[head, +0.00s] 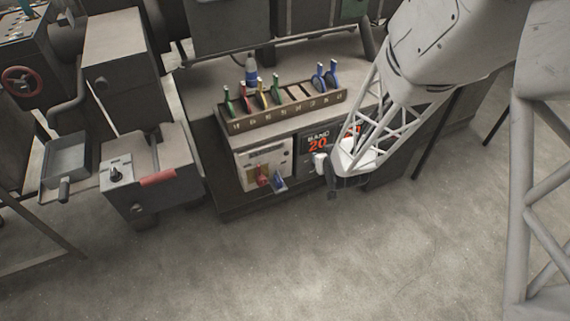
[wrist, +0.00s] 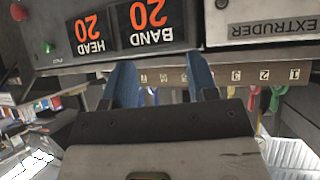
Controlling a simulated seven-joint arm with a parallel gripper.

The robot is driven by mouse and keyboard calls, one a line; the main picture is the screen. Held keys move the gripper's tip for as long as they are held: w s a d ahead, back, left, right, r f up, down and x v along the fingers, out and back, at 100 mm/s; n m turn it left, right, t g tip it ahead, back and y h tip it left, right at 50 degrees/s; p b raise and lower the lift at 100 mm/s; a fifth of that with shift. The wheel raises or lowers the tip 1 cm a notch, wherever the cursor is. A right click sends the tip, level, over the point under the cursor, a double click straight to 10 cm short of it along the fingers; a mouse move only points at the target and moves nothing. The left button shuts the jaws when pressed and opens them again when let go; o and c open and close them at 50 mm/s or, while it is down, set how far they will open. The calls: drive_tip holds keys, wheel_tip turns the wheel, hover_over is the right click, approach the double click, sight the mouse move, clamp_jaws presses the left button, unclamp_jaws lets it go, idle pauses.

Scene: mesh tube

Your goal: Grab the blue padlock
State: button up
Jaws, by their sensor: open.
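Two blue padlock-like pieces (head: 327,76) stand side by side at the right end of a numbered rack (head: 285,116) on the bench. Another small blue piece (head: 279,182) hangs low on the front panel beside a red one (head: 262,175). I cannot tell for certain which is the padlock. My gripper (head: 340,172) is in front of the cabinet, below and right of the rack, apart from all blue pieces. In the wrist view its two blue fingers (wrist: 161,68) are spread with nothing gripped. The rack (wrist: 220,76) shows upside down behind them, with small coloured pieces partly hidden.
Green, red and yellow pieces (head: 262,94) fill the rack's left slots; middle slots look empty. A "BAND 20" display (wrist: 150,22) and an "EXTRUDER" panel (wrist: 262,25) are near my fingers. The floor (head: 270,265) in front is clear.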

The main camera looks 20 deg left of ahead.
drive_tip(key=s+a+f+n+y, duration=0.1)
drive_tip(key=s+a+f+y, duration=0.15)
drive_tip(key=a+f, duration=0.55)
drive_tip(key=n+y, duration=0.1)
drive_tip(key=y, duration=0.1)
approach(280, 181)
drive_tip(key=shift+t, duration=0.3)
drive_tip(key=x, duration=0.4)
drive_tip(key=shift+f, duration=0.25)
drive_tip(key=shift+a, duration=0.1)
drive_tip(key=shift+x, duration=1.3)
drive_tip(key=shift+x, duration=2.55)
drive_tip(key=shift+a, duration=0.1)
clamp_jaws()
